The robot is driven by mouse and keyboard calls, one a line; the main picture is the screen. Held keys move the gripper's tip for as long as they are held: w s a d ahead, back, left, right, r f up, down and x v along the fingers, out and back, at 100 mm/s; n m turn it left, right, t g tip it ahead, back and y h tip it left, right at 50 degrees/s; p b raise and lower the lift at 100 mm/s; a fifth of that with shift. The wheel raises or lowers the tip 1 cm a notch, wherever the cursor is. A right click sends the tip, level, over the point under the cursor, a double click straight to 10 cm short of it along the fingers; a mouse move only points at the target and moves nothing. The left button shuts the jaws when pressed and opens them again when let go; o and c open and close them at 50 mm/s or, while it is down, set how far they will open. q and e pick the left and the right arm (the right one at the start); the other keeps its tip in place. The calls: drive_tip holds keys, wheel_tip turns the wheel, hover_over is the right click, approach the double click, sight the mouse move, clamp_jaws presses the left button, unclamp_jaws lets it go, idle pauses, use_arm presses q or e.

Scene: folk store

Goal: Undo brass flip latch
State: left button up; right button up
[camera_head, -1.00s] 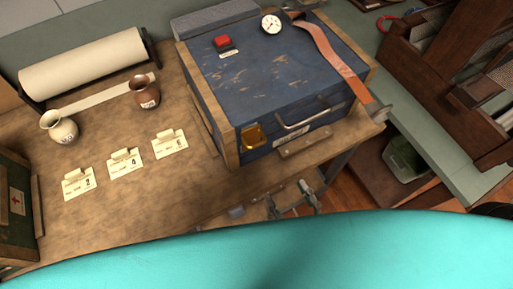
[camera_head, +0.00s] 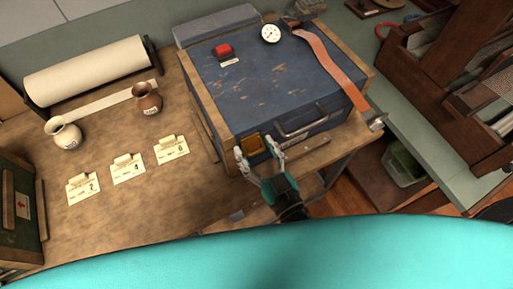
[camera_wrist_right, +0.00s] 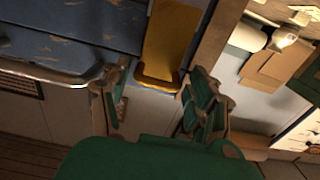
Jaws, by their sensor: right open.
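The brass flip latch (camera_head: 253,144) sits on the front left corner of the blue chest (camera_head: 262,90), and its plate lies over the lid edge. My right gripper (camera_head: 260,157) is open in front of the latch, with one finger to each side of it. In the right wrist view the latch (camera_wrist_right: 167,45) hangs ahead of and between the open fingers (camera_wrist_right: 150,100), its lower lip near the fingertips. I cannot tell whether any finger touches it. The left gripper is not in view.
A metal handle (camera_head: 305,125) is on the chest front, right of the latch. A leather strap (camera_head: 333,70), a dial (camera_head: 270,34) and a red button (camera_head: 223,50) are on the lid. Two jars (camera_head: 148,99) and number cards (camera_head: 128,169) stand left on the table.

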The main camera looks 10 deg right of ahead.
drive_tip(key=shift+c, duration=0.2)
clamp_jaws()
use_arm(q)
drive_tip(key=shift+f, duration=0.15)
use_arm(e)
drive_tip(key=shift+f, duration=0.1)
drive_tip(key=shift+s+d+f+b, duration=0.1)
drive_tip(key=shift+f+b, duration=0.05)
drive_tip(key=shift+b, duration=0.3)
use_arm(q)
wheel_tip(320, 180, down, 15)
drive_tip(key=b, duration=1.4)
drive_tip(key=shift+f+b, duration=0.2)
drive_tip(key=shift+b, duration=0.2)
use_arm(e)
drive_tip(key=shift+s+d+f+t+y, duration=0.15)
drive_tip(key=shift+s+f+t+y, duration=0.3)
drive_tip(key=shift+t, duration=0.65)
drive_tip(key=shift+s+d+f+t+y, duration=0.15)
drive_tip(key=shift+s+f+t+y, duration=0.15)
drive_tip(key=shift+s+f+t, duration=0.55)
drive_tip(key=shift+s+d+f+t+y, duration=0.15)
drive_tip(key=shift+s+f+t+y, duration=0.15)
drive_tip(key=shift+t, duration=1.05)
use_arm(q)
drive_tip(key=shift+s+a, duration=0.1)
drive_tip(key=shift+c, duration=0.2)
